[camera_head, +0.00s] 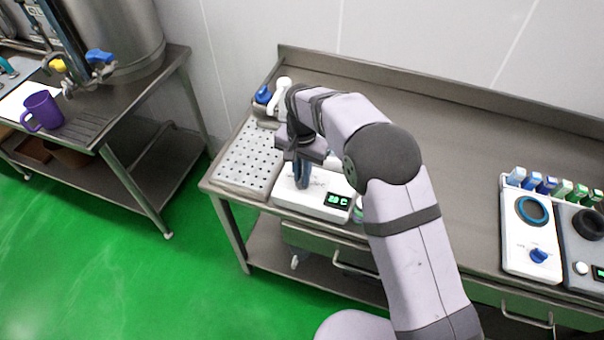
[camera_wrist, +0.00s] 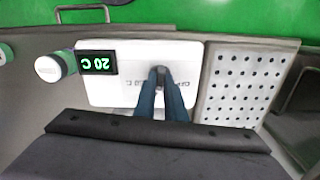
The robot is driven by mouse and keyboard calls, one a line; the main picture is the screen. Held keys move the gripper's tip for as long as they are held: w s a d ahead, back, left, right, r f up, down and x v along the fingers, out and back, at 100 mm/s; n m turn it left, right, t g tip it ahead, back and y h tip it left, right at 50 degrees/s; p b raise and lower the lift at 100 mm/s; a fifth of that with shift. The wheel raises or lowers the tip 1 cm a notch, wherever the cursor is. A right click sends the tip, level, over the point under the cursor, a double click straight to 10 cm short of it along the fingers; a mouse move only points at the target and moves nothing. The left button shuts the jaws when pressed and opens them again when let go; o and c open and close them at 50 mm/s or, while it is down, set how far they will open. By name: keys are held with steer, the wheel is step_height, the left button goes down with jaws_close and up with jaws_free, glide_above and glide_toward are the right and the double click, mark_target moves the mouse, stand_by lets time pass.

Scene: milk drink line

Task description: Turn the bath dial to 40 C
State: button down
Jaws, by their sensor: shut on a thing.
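The bath unit is a white box (camera_head: 284,201) near the front left of the steel bench. It also shows in the wrist view (camera_wrist: 105,98). Its small display (camera_wrist: 97,62) reads 20 C, upside down in the wrist view. The dial (camera_wrist: 160,72) is a small grey knob on the box top, mostly hidden by my fingers. My gripper (camera_wrist: 160,82) points down onto the box, its two blue fingers shut on the dial. In the head view my gripper (camera_head: 301,185) stands over the box and hides the dial.
A perforated steel plate (camera_head: 247,158) lies left of the box. A white-and-green capped thing (camera_wrist: 52,66) stands close beside the display. A blue-knobbed white device (camera_head: 530,232) is at the right. A purple mug (camera_head: 42,111) is on another table. The bench behind is clear.

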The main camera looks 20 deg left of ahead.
steer(key=shift+w+r+m, duration=0.1)
steer(key=shift+r+m, duration=0.05)
steer(key=shift+m, duration=1.25)
steer(key=c, duration=1.8)
jaws_free()
steer(key=shift+r+b, duration=1.25)
steer(key=shift+r, duration=2.4)
